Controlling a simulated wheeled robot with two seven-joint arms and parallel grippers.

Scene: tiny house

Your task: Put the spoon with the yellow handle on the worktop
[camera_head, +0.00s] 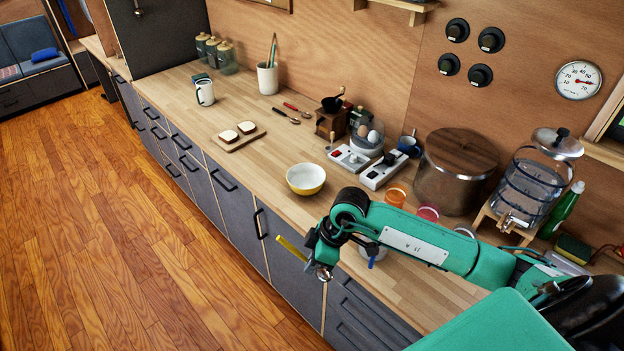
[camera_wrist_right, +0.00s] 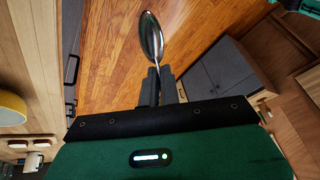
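The spoon with the yellow handle (camera_head: 292,248) is in the air in front of the drawer fronts, off the worktop's front edge. In the right wrist view its metal bowl (camera_wrist_right: 151,36) points away beyond the fingers, over the wooden floor. My right gripper (camera_wrist_right: 161,84) is shut on the spoon; in the head view the gripper (camera_head: 316,256) is partly hidden by its own wrist. The worktop (camera_head: 222,170) is light wood and runs along the wall. My left gripper is not in view.
A yellow and white bowl (camera_head: 305,179) stands on the worktop near the spoon. A large pot (camera_head: 455,172) stands right. Worktop left of the bowl is clear.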

